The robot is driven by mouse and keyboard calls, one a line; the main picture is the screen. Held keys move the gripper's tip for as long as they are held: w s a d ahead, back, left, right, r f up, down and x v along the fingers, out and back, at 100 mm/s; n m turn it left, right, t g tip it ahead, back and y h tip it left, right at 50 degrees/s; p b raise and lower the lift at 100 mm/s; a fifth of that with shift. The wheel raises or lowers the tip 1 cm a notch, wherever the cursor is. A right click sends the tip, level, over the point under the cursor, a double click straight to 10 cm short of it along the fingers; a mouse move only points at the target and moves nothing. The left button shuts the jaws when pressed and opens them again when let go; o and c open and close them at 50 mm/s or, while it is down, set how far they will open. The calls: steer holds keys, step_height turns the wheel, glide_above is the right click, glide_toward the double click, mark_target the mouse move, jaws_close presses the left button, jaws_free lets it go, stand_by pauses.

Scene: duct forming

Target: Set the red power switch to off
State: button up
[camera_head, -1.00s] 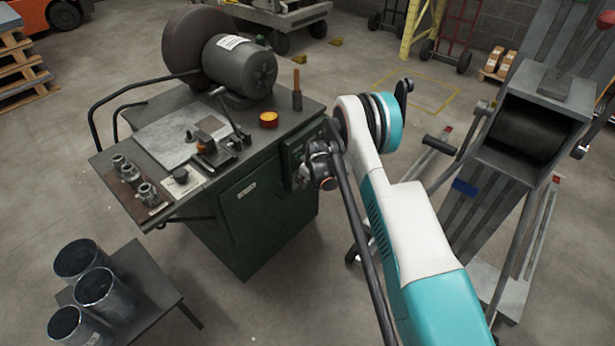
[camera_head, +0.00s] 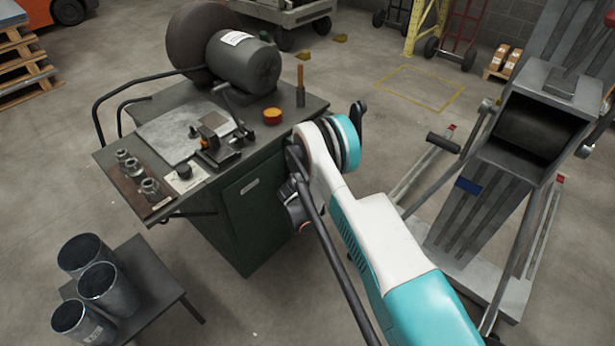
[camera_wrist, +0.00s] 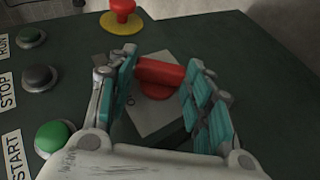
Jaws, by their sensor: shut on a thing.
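The red power switch (camera_wrist: 160,76) is a red handle on a grey plate (camera_wrist: 150,116) on the dark green panel, in the wrist view. The handle lies roughly crosswise between the teal finger pads of my gripper (camera_wrist: 164,70). My gripper is shut on the handle, with one finger at each end of it. Part of the plate and its markings are hidden by the fingers. In the head view my gripper (camera_head: 297,212) is a dark shape at the right side of the green machine cabinet (camera_head: 255,205); the arm hides the switch there.
A red mushroom button (camera_wrist: 122,14) on a yellow base lies beyond. A small table (camera_head: 165,298) with dark cylinders stands at the lower left.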

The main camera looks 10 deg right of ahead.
stand_by(0.5)
steer(key=o, duration=1)
steer(key=shift+f, duration=0.1)
steer(key=shift+o, duration=0.2)
step_height(320, 180, up, 10)
